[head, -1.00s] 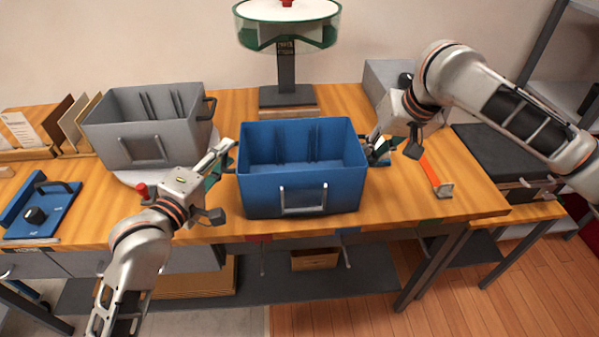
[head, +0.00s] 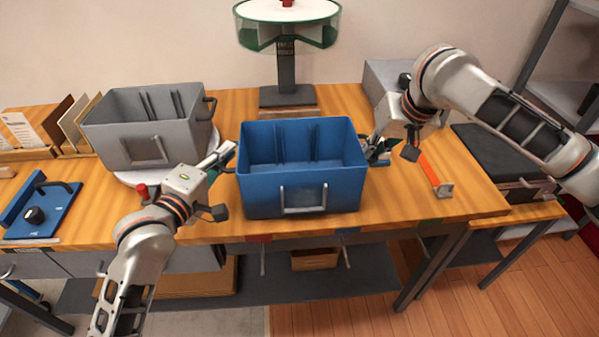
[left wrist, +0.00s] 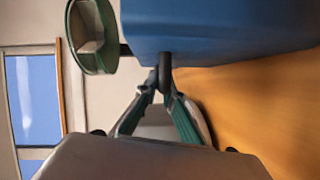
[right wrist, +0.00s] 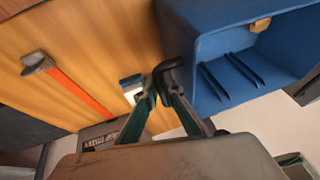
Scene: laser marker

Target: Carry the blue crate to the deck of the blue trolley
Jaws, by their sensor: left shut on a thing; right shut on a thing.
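The blue crate (head: 303,188) is at the middle of the wooden workbench, upright with its open top facing up. It also shows in the left wrist view (left wrist: 215,30) and the right wrist view (right wrist: 225,50). My left gripper (head: 231,153) is shut on the dark handle at the crate's left end, seen close in the left wrist view (left wrist: 164,76). My right gripper (head: 369,149) is shut on the handle at the right end, seen close in the right wrist view (right wrist: 163,77). I cannot tell whether the crate's bottom touches the bench. No blue trolley is identifiable.
A grey crate (head: 150,147) stands at the left of the wooden bench (head: 410,207). A green-rimmed round stand (head: 287,85) is behind the blue crate. An orange-red strip (head: 430,170) lies to its right. A blue fixture (head: 45,212) lies at far left.

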